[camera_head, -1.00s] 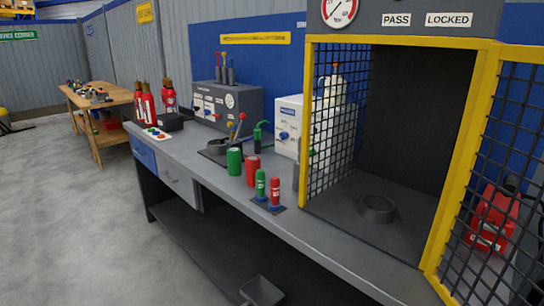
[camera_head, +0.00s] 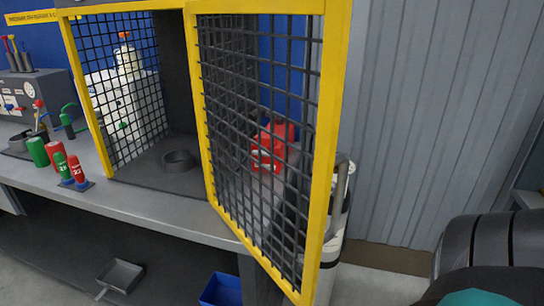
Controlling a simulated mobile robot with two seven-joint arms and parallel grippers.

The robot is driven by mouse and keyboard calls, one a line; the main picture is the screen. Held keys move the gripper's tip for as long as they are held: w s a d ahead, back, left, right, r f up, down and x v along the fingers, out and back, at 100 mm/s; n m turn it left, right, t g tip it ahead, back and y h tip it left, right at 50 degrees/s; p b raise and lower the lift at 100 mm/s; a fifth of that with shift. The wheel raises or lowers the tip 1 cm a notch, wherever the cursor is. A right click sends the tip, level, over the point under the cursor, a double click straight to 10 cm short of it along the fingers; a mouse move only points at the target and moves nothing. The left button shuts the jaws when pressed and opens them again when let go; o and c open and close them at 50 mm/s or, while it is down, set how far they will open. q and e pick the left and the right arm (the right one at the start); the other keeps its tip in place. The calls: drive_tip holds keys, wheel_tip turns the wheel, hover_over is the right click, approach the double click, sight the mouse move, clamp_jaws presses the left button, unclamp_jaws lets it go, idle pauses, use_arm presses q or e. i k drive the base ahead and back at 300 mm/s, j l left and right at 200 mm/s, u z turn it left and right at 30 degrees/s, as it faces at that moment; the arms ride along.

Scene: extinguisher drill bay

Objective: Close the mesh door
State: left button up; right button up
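The mesh door (camera_head: 326,150) has a yellow frame and black wire mesh. It stands open, swung out from the right side of the yellow-framed test cage (camera_head: 172,80). Its free edge is on the right, near the camera, and reaches past the bench front. The cage front is open, and a dark ring (camera_head: 178,160) sits on its floor. Neither of my grippers is in view. A dark rounded shape at the bottom right looks like part of my own arm.
A red device (camera_head: 272,148) shows through the door mesh. A white cylinder (camera_head: 329,258) stands behind the door's free edge. Red and green cylinders (camera_head: 57,160) stand on the bench (camera_head: 140,208) at left. A blue bin (camera_head: 222,290) and grey scoop (camera_head: 119,275) are low down.

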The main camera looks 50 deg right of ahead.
sight(338, 12)
drive_tip(key=k+l, duration=0.15)
drive_tip(key=l, duration=0.3)
drive_tip(key=k+l, duration=0.1)
drive_tip(key=l, duration=0.3)
drive_tip(key=l+z, duration=0.1)
drive_tip(key=l, duration=0.7)
